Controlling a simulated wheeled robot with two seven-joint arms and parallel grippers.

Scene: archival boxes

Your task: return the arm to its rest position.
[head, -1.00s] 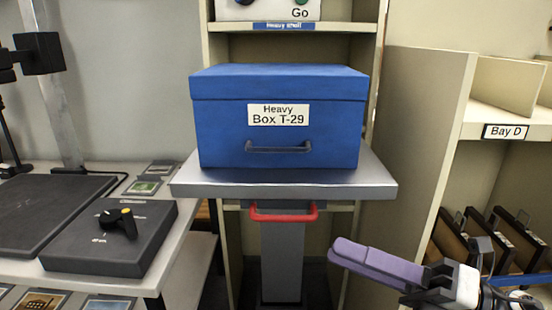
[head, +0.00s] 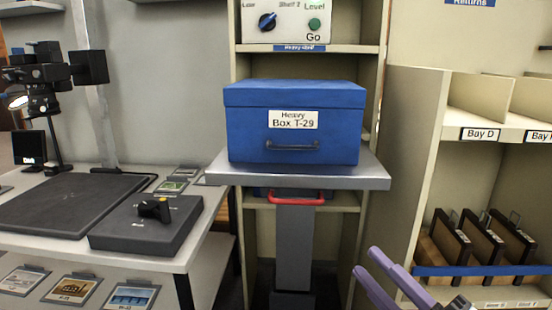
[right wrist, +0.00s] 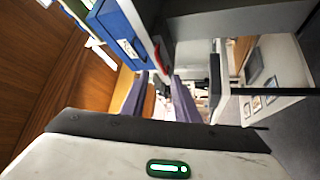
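My right gripper (head: 366,260) is at the bottom right of the head view, in front of and below the lift platform. Its two purple fingers stand apart with nothing between them. The right wrist view also shows the spread fingers (right wrist: 159,78). The blue box (head: 292,128), labelled "Heavy Box T-29", sits closed and upright on the grey lift platform (head: 365,178), clear of the gripper. It also shows at the top of the right wrist view (right wrist: 120,32). My left gripper is not in view.
A red handle (head: 296,198) is under the platform's front edge. A table (head: 205,240) with a black copy-stand base (head: 70,203) and a dark control box (head: 148,232) stands at left. At right is a shelf unit (head: 400,160) with tilted dark-framed items (head: 450,240). A control panel (head: 285,20) is above the box.

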